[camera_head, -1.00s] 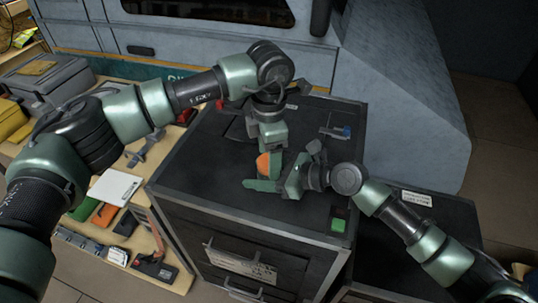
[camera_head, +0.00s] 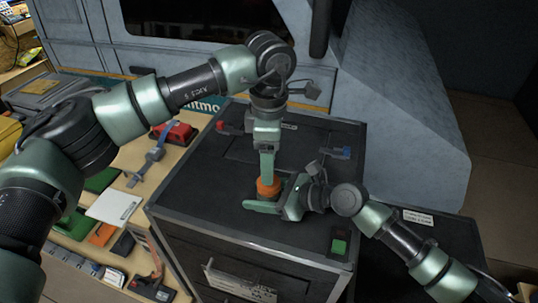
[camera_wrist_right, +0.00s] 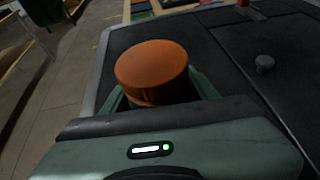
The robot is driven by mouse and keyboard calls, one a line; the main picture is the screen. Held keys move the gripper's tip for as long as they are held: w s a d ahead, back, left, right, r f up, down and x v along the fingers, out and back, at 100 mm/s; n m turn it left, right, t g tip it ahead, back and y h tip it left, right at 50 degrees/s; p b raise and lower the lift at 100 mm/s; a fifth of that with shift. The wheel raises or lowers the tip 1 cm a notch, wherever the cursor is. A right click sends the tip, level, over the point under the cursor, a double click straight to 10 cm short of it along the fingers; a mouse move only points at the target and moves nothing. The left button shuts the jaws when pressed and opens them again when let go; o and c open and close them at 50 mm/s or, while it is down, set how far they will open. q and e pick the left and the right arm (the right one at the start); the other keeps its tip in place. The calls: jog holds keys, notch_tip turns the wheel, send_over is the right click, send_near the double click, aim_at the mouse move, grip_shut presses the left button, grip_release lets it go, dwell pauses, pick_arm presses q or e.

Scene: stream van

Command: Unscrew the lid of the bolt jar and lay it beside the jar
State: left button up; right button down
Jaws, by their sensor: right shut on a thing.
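The orange lid (camera_head: 268,187) sits upright on the bolt jar at the front of the dark cabinet top; it also shows in the right wrist view (camera_wrist_right: 152,68). The jar's body is mostly hidden below the lid and by my right gripper. My right gripper (camera_head: 265,205) reaches in low from the right and is shut on the jar, with its fingers on both sides below the lid. My left gripper (camera_head: 267,176) points straight down over the lid. In the head view its finger ends overlap the lid's top edge. I cannot tell its opening or whether it touches.
The cabinet top (camera_head: 210,200) is clear left of the jar. A small green-topped block (camera_head: 338,246) is at the front right. A workbench with tools and a white pad (camera_head: 113,206) stands at the left.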

aim_at(269, 194)
pick_arm(q)
notch_tip(269, 194, up, 2)
jog(key=m, duration=0.6)
jog(key=shift+m, duration=0.4)
jog(key=shift+f, duration=3.9)
grip_shut()
jog(key=n, duration=1.2)
